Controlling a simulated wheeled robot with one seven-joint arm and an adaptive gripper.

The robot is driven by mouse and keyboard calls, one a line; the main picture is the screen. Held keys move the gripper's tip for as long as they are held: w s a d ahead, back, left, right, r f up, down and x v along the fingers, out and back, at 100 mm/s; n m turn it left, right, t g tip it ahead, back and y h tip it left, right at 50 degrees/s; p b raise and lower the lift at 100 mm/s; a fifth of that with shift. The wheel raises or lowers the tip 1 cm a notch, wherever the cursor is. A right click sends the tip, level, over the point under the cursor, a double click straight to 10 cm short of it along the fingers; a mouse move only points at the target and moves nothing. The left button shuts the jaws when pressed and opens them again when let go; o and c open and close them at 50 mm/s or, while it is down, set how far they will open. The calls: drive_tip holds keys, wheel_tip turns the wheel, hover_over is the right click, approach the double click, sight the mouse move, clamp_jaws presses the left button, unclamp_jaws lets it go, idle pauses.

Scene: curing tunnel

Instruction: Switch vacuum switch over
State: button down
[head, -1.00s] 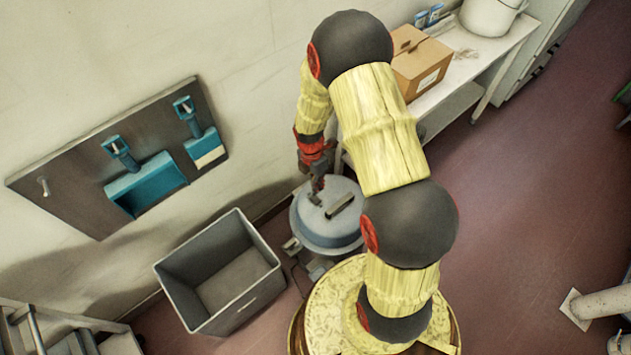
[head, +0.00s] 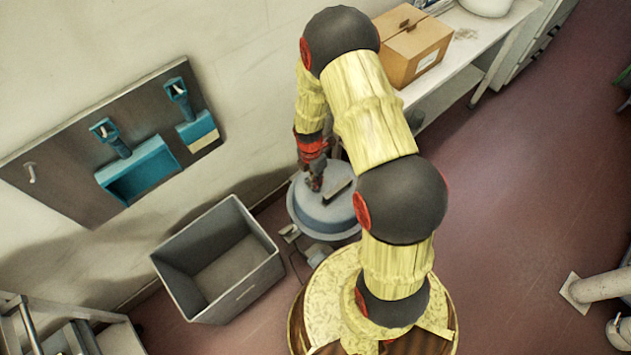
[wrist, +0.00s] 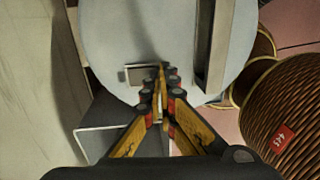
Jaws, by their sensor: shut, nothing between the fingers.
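The vacuum (head: 312,215) is a round grey-blue canister on the floor with a dark bar handle (head: 338,190) on its lid. In the wrist view its pale lid (wrist: 150,30) fills the upper middle, with the handle (wrist: 214,45) to the right. A small framed rectangular plate (wrist: 135,75), which looks like the switch, sits on the lid. My gripper (head: 314,184) points down at the lid, left of the handle. In the wrist view its shut fingertips (wrist: 161,72) overlap the plate's right side. I cannot tell whether they touch it, or which way the switch is set.
An open grey bin (head: 262,262) stands left of the vacuum. A wall panel (head: 55,185) with blue holders is behind it. A table (head: 470,55) with a cardboard box (head: 412,45) stands behind my arm. The red floor to the right is mostly clear.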

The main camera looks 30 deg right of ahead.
drive_tip(key=shift+s+f+p, duration=0.2)
drive_tip(key=shift+p, duration=0.1)
drive_tip(key=shift+w, duration=0.1)
drive_tip(key=shift+w+a+r, duration=0.15)
drive_tip(key=shift+w+r, duration=0.1)
drive_tip(key=shift+w, duration=0.5)
drive_tip(key=shift+r, duration=0.1)
